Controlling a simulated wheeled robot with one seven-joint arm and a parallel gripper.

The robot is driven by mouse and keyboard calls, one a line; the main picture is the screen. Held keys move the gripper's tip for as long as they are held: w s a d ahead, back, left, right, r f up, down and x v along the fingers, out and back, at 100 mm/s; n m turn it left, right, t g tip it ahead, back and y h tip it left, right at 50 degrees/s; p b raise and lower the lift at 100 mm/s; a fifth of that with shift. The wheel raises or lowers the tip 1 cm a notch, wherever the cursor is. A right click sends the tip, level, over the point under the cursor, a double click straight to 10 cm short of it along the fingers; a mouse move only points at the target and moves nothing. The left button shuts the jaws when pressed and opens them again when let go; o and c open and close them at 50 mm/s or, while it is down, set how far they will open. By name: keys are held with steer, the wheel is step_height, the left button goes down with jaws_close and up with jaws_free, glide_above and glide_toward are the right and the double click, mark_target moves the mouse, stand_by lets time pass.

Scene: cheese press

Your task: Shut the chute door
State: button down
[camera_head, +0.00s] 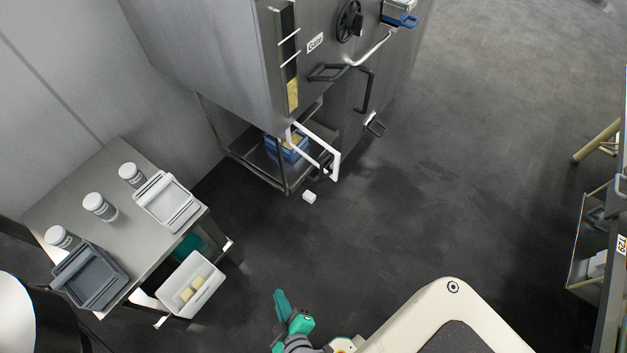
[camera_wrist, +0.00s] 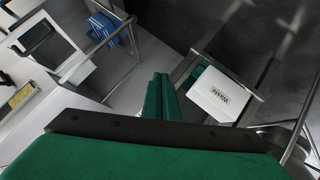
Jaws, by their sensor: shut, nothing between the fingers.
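The steel cabinet (camera_head: 230,60) stands at the top of the head view. A white-framed flap (camera_head: 335,166), which looks like the chute door, sticks out from its lower front at an angle, so it appears open. A dark part sits by its lower end. What looks like the same white frame shows at the upper left of the wrist view (camera_wrist: 78,68). My gripper (camera_head: 280,302) is at the bottom middle of the head view, well apart from the flap. In the wrist view its green fingers (camera_wrist: 161,95) are together with nothing between them.
A blue crate (camera_head: 283,155) with yellow pieces sits under the cabinet. A small white block (camera_head: 309,197) lies on the floor nearby. A steel table (camera_head: 125,225) with trays and jars stands left. The middle floor is clear.

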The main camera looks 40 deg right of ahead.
steer(key=w+d+f+n+g+h, duration=0.1)
steer(key=w+d+f+g+h, duration=0.1)
steer(key=w+d+h, duration=0.55)
steer(key=w+d+r+m+g+h, duration=0.3)
steer(key=w+d+r+h, duration=0.45)
steer(key=r, duration=0.35)
steer(key=f+x, duration=0.1)
steer(key=x, duration=1.3)
steer(key=shift+w+y, duration=0.35)
steer(key=shift+y, duration=0.05)
steer(key=shift+w+n, duration=0.1)
steer(key=shift+n, duration=0.2)
